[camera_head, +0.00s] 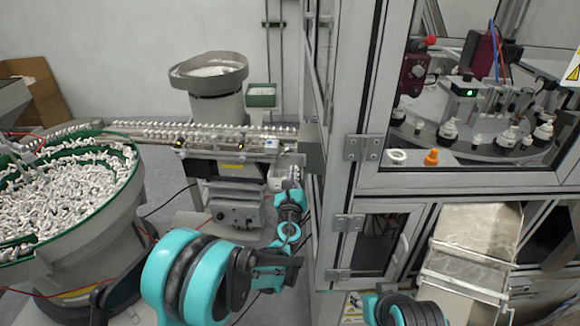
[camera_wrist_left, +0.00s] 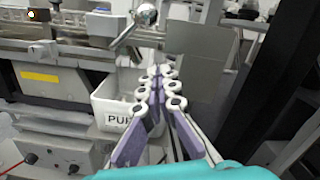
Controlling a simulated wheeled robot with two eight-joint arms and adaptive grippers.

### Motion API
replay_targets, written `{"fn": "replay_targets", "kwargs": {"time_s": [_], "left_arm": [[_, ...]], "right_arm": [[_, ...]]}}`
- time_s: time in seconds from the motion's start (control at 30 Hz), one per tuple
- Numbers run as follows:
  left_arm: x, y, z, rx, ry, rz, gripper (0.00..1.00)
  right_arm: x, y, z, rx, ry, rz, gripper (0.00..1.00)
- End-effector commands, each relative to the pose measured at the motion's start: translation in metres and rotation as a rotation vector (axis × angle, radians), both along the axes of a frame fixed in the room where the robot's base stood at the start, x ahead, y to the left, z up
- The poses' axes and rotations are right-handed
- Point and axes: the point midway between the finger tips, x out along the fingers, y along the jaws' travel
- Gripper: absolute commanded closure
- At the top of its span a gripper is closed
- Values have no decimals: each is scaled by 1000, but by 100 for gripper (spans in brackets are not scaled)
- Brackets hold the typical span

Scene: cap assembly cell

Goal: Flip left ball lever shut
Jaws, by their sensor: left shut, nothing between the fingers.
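A ball lever with a shiny metal ball (camera_wrist_left: 146,14) shows at the top of the left wrist view. Its rod slants down and left from the ball to the rail. My left gripper (camera_wrist_left: 161,70) is shut and empty, with its fingertips below the ball and apart from it in the picture. In the head view my left gripper (camera_head: 294,178) is at the right end of the feeder rail, beside the cabinet. The lever is too small to make out there. My right arm shows at the bottom edge, but its gripper is out of view.
A white bin (camera_wrist_left: 113,112) with a partly hidden label stands below the rail, left of my left fingers. The feeder rail (camera_head: 225,143) runs left. A bowl (camera_head: 125,190) full of white parts is at left. The cabinet frame (camera_head: 345,100) stands close on the right.

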Motion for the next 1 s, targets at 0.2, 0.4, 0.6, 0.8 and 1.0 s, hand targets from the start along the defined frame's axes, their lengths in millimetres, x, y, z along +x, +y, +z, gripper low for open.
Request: {"fn": "replay_targets", "kwargs": {"time_s": [0.2, 0.4, 0.6, 0.8, 1.0], "left_arm": [[4, 11, 28, 0, -1, 0, 100], [6, 13, 36, 0, -1, -1, 100], [6, 13, 37, 0, -1, -1, 100], [6, 13, 37, -9, 0, 0, 100], [6, 14, 39, -52, 4, 0, 100]], "right_arm": [[0, 0, -6, 0, 0, 0, 60], [0, 0, -6, 0, 0, 0, 60], [0, 0, -6, 0, 0, 0, 60], [0, 0, -6, 0, 0, 0, 60], [0, 0, -4, 0, 0, 0, 60]]}}
